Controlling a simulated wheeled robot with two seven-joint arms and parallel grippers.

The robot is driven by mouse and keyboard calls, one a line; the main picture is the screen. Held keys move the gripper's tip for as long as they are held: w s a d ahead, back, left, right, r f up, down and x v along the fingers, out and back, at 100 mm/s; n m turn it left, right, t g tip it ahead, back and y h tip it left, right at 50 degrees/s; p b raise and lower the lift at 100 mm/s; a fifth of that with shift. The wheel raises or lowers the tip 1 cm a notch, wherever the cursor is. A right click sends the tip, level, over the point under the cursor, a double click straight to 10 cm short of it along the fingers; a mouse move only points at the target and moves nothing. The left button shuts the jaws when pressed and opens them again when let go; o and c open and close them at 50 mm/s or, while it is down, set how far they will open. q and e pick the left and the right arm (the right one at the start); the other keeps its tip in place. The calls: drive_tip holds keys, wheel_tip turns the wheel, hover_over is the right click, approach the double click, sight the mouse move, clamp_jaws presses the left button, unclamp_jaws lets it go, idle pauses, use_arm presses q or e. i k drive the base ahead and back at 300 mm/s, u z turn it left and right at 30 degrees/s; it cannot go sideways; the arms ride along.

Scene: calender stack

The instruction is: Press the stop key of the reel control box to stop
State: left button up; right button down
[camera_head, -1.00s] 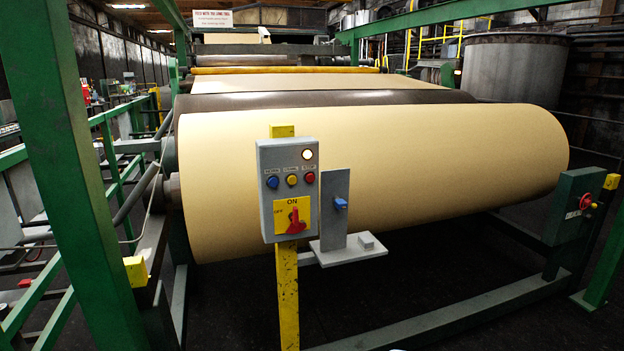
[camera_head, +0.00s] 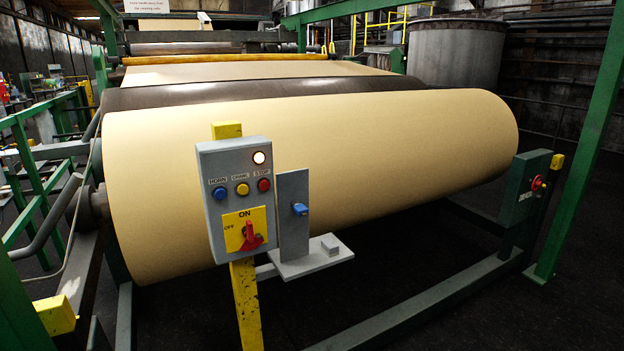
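The reel control box (camera_head: 232,168) is a grey box on a yellow post in front of the big paper reel. Its red stop key (camera_head: 264,184) is at the right of a row, labelled STOP. A yellow key (camera_head: 242,189) and a blue horn key (camera_head: 220,193) sit to its left. A round lamp (camera_head: 259,158) above the stop key is lit white. Below is a red rotary switch (camera_head: 250,237) on a yellow ON/OFF plate. Neither of my grippers is in view.
A grey bracket (camera_head: 292,218) with a blue knob and a small shelf (camera_head: 308,258) sits right of the box. The wide cream paper reel (camera_head: 350,160) fills the middle. A green box with a red knob (camera_head: 525,195) stands at the right. Dark floor lies in front.

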sight(264, 185)
drive_tip(key=u, duration=0.2)
drive_tip(key=i, duration=0.9)
drive_tip(key=u, duration=0.8)
